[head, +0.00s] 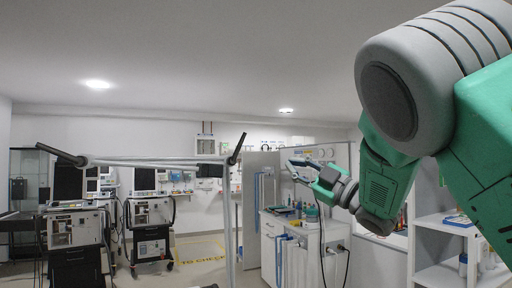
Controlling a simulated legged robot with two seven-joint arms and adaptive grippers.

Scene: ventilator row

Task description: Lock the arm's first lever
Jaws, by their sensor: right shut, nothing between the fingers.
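A pale jointed arm (155,161) runs level across the left half of the head view. A black lever (62,154) sticks out up and left at its left end. Another black lever (238,148) stands tilted up and right at its right joint, above a pale upright tube (230,225). I cannot tell which is the first lever. My right gripper (293,170) is shut and empty, to the right of the right lever and apart from it in the picture. My left gripper is not in view.
Ventilator carts (75,230) and (152,218) stand at the left and centre left. A white cabinet (300,250) with items on top stands behind my right gripper. White shelves (440,250) are at the right. Yellow floor marking (200,260) lies on open floor.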

